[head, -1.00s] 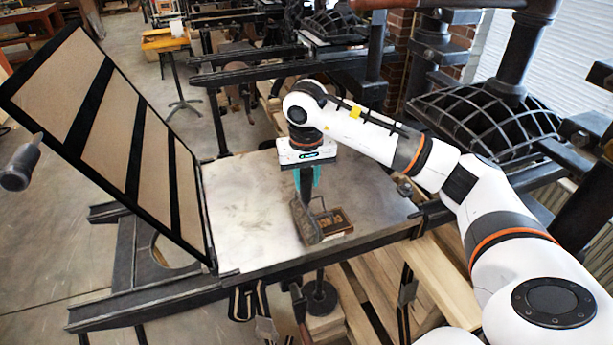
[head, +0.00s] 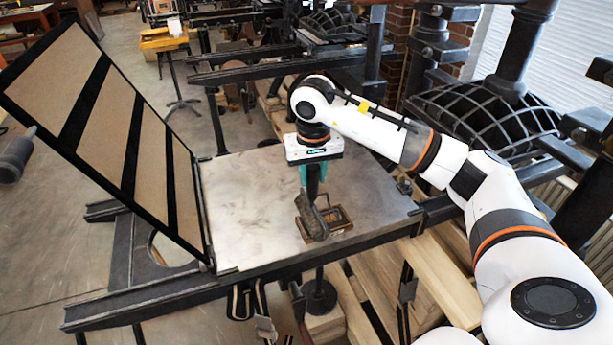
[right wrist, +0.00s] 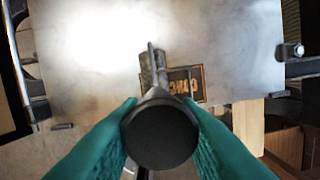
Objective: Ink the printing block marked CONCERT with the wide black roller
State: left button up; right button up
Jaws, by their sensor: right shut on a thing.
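The wide black roller (head: 311,218) is held by its handle in my right gripper (head: 313,182), which is shut on it. The printing block (head: 341,219) lies in a brown frame on the metal press bed. The roller covers the block's left part; I cannot tell whether it touches the face. In the right wrist view the round black handle end (right wrist: 160,132) sits between the teal fingers (right wrist: 160,115). Beyond it are the roller (right wrist: 153,70) and the block (right wrist: 189,85), with some tan letters showing and the rest hidden. My left gripper is not in view.
The metal bed (head: 255,200) is bare around the block. A hinged frame with tan panels (head: 105,115) stands raised at the left. A black press with a ribbed head (head: 490,110) stands at the right, behind my right arm. Wooden boards lie below.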

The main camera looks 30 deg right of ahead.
jog(key=shift+s+d+b, duration=0.85)
jog(key=shift+s+d, duration=0.15)
jog(key=shift+d, duration=3.15)
jog(key=w+a, duration=0.2)
jog(key=a, duration=0.8)
jog(key=shift+w+p, duration=0.2)
jog(key=shift+p, duration=0.1)
dwell(1.7)
jog(key=shift+r, duration=0.1)
